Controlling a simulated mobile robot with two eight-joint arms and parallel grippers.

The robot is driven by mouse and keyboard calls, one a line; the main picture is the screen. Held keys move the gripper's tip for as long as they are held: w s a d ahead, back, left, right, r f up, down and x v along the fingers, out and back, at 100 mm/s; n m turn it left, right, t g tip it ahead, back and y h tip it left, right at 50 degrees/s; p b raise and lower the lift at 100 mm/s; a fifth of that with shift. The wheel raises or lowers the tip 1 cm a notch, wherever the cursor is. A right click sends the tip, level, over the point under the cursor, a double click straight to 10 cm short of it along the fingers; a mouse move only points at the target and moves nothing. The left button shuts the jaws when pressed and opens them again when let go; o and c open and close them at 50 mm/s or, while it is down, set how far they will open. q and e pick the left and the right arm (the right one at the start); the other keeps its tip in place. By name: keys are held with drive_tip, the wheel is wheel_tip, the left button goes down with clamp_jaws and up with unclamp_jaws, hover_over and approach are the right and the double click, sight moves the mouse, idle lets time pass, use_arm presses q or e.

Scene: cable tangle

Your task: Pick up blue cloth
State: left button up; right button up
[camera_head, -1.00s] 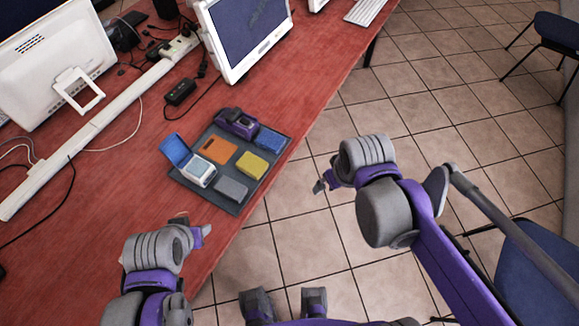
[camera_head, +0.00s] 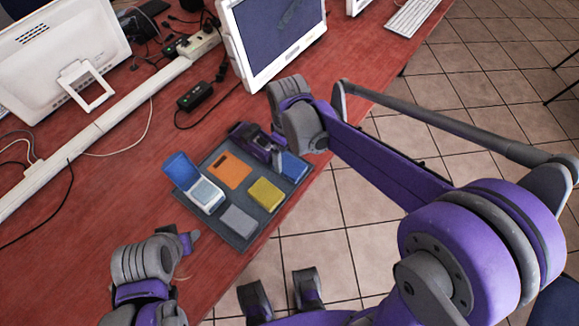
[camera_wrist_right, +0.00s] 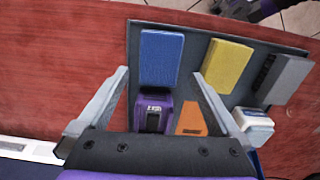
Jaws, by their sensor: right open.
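The blue cloth (camera_head: 294,168) is a folded blue rectangle at the right corner of a dark grey tray (camera_head: 236,240). In the right wrist view the blue cloth (camera_wrist_right: 161,58) lies flat, just beyond the fingertips and roughly centred between them. My right gripper (camera_wrist_right: 160,76) is open and empty above the tray. In the head view my right gripper (camera_head: 279,142) is beside the cloth and partly hides the tray's far corner. My left gripper (camera_head: 190,241) is over the table's near edge, away from the cloth; its jaw opening is unclear.
A purple device (camera_head: 252,143) stands close to the cloth, between my right fingers in the wrist view. A yellow block (camera_head: 266,193), an orange piece (camera_head: 230,170), a grey block (camera_head: 238,221) and a blue-lidded white box (camera_head: 205,194) share the tray. A monitor (camera_head: 270,38) stands behind.

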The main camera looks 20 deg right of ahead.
sight(290, 165)
wheel_tip(290, 165, down, 5)
drive_tip(key=shift+s+d+r, duration=0.1)
drive_tip(key=shift+d, duration=0.05)
drive_tip(key=c, duration=1.2)
wheel_tip(290, 165, up, 10)
drive_tip(key=shift+p, duration=0.4)
